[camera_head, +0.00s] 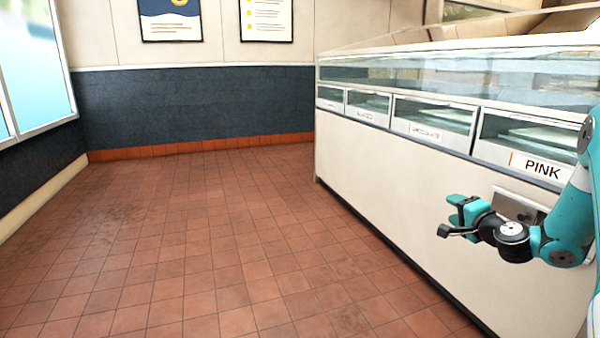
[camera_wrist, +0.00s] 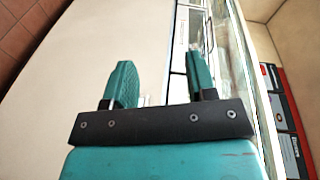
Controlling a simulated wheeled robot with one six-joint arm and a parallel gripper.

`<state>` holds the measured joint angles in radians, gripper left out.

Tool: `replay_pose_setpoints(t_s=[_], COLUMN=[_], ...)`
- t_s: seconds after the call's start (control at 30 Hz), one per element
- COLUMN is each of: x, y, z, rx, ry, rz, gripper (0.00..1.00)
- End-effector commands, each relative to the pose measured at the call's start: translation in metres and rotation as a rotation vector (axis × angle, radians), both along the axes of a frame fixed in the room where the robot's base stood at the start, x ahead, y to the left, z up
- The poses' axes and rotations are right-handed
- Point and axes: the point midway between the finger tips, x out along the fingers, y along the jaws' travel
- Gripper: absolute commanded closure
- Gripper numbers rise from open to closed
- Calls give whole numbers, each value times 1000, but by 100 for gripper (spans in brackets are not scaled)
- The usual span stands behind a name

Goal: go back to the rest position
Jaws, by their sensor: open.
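My gripper (camera_head: 457,217) is at the right of the head view, in front of the white counter front (camera_head: 400,185) and below the glass display. In the wrist view my gripper (camera_wrist: 162,80) shows two teal fingers standing apart with nothing between them. The counter front also shows in the wrist view (camera_wrist: 110,45), behind and left of the fingers. My teal arm reaches in from the right edge of the head view.
The glass display case (camera_head: 450,85) runs along the right, with labels such as a PINK sign (camera_head: 542,169). The tiled floor (camera_head: 190,235) is clear on the left and middle. A dark-blue wall band (camera_head: 195,105) closes the back, with windows (camera_head: 35,70) at left.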

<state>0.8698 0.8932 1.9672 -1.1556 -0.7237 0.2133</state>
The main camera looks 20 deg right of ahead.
Motion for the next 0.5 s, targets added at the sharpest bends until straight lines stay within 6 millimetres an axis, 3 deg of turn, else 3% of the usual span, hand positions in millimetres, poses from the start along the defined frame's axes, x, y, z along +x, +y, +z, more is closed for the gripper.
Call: replay_pose_setpoints(t_s=[0.03,0.13,0.27,0.37,0.4,0.5], x=[13,22,9,-23,-40,-94], y=[40,118,220,294,321,378], z=[16,37,60,73,77,86], rx=[-47,-140,-278,-399,-453,-591], ry=[29,104,206,288,321,406], rz=[109,323,605,824,911,1120], gripper=[48,48,48,48,48,48])
